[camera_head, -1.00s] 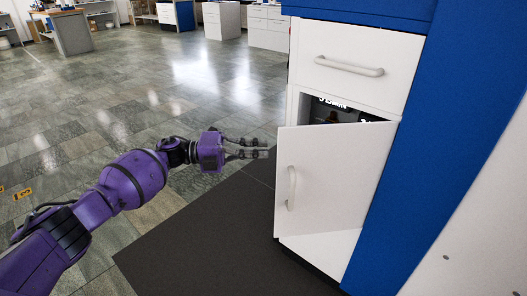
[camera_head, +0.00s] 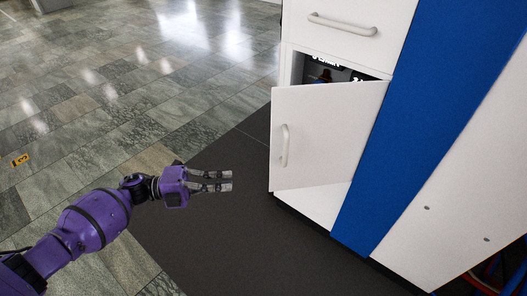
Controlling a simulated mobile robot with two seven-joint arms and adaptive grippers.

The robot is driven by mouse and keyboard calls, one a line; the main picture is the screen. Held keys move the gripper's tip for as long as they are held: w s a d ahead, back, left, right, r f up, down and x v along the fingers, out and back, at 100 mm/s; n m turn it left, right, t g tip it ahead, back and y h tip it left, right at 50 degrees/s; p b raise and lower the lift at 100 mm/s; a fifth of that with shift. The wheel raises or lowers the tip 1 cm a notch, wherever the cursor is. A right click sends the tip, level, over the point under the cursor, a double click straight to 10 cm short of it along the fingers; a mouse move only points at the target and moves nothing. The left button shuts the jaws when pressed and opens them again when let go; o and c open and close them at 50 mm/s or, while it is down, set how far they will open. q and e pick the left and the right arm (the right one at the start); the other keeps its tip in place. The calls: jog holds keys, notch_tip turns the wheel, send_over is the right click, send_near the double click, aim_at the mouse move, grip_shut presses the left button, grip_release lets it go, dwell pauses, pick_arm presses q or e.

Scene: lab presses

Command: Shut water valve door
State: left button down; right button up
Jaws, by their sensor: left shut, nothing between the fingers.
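The white cabinet door (camera_head: 325,138) stands part open, hinged at its right side, with its free left edge swung out toward me. Its white vertical handle (camera_head: 285,146) is on the outer face near that free edge. Above and behind the door, a dark opening (camera_head: 335,72) shows part of the inside; any valve there cannot be made out. My left gripper (camera_head: 230,181) is left of the door, apart from it, pointing right. Its fingers are shut with nothing between them. My right gripper is not in view.
A white drawer front (camera_head: 350,20) with a handle is above the door. A blue panel (camera_head: 395,130) and a white panel (camera_head: 450,180) stand to the right. A dark mat (camera_head: 230,235) covers the floor before the cabinet.

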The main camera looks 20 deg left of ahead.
aim_at(283, 161)
pick_arm(q)
jog(key=s+d+r+n+t+y+p, duration=0.1)
jog(key=s+d+t, duration=0.1)
jog(key=s+d, duration=0.3)
jog(key=w+d+r, duration=0.1)
jog(key=w, duration=0.3)
jog(key=w+d+t+y, duration=0.1)
jog(key=w+d, duration=0.1)
jog(key=w, duration=0.2)
jog(key=w+d+r+t+y, duration=0.1)
jog(key=w+d, duration=0.1)
jog(key=w, duration=0.2)
jog(key=shift+w+d+r, duration=0.25)
jog(key=shift+w+r, duration=0.05)
jog(key=shift+w, duration=0.1)
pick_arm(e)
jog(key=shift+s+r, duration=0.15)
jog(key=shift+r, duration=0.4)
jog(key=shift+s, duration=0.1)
